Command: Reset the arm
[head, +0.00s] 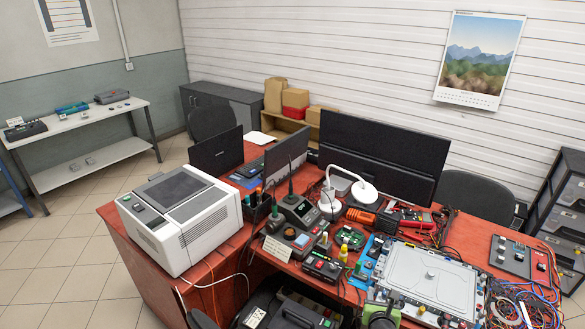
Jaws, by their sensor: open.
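My arm and my gripper do not show in the head view. A red-topped workbench (220,290) fills the lower middle of the view, crowded with electronics. A large pale tray-like panel with a raised rim (428,275) lies at its right front. No hose can be made out clearly among the clutter.
A white boxy machine (180,220) stands on the bench's left end. A wide black monitor (378,157) stands at the back. Tangled cables (525,303) lie at the right edge. A white side table (80,122) stands far left. Tiled floor (60,235) is clear between them.

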